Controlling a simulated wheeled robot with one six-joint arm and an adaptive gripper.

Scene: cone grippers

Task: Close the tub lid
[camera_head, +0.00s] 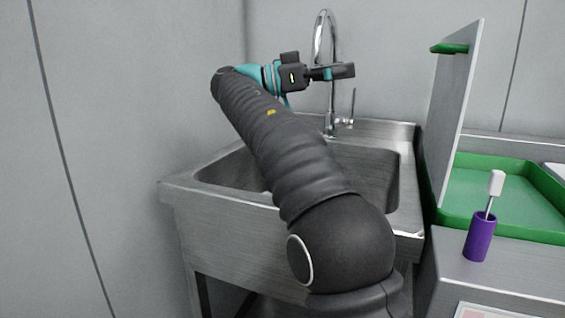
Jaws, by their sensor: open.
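A shallow green tub (500,193) sits on the metal counter at the right. A flat grey panel (453,115), which looks like its lid, stands nearly upright along the tub's left side, leaning slightly right. A green handle (450,48) sticks out to the left near the panel's top. The tub's inside shows and looks empty. My gripper (338,71) is open and empty, in front of the tap above the sink. It points right towards the panel's upper part, with a clear gap between them.
A steel sink (235,210) lies under my arm. A tall curved tap (322,40) stands behind my gripper. A purple holder (480,238) with a white-tipped stick (496,183) stands in front of the tub. The air between my gripper and the panel looks free.

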